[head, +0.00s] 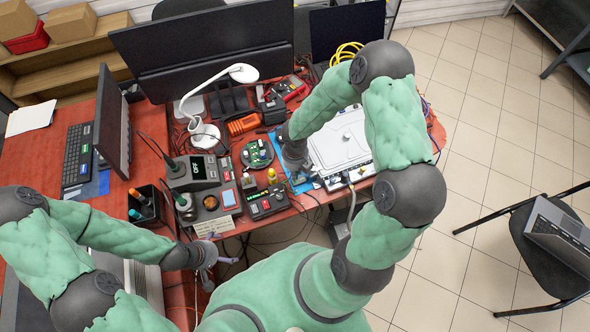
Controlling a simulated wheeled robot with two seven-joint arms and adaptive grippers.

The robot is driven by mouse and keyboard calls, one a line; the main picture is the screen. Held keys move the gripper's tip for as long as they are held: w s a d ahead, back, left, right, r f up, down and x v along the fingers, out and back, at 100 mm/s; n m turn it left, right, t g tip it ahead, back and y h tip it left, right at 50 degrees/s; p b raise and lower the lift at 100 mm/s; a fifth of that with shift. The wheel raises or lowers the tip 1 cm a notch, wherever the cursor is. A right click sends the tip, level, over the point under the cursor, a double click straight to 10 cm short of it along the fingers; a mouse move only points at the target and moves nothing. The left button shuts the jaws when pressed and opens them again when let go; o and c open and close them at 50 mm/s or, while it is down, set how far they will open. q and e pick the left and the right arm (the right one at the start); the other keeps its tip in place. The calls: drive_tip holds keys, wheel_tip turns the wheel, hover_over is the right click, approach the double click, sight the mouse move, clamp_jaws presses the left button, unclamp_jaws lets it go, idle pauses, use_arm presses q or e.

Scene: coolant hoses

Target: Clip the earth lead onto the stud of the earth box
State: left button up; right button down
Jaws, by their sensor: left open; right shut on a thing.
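My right gripper (299,177) points down at the table beside the white metal box (342,142). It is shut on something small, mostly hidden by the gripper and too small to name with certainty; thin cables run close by. My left gripper (214,263) is open and empty, low at the table's front edge. I cannot clearly tell the earth box, its stud or the earth lead apart from the other gear. A dark box with buttons and yellow and red knobs (267,202) stands just left of my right gripper.
A soldering station (190,173), a round green board (257,154), an orange meter (243,123) and a white lamp (205,137) crowd the red table. Monitors (205,45) stand behind. A chair with a laptop (560,235) stands on the tiled floor at right.

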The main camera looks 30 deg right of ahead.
drive_tip(key=shift+f, duration=0.15)
drive_tip(key=shift+f, duration=0.15)
idle(0.4)
drive_tip(key=shift+f, duration=0.5)
idle(1.2)
drive_tip(key=c, duration=0.8)
unclamp_jaws()
wheel_tip(320, 180, up, 9)
drive_tip(key=p, duration=0.8)
drive_tip(key=shift+p, duration=0.4)
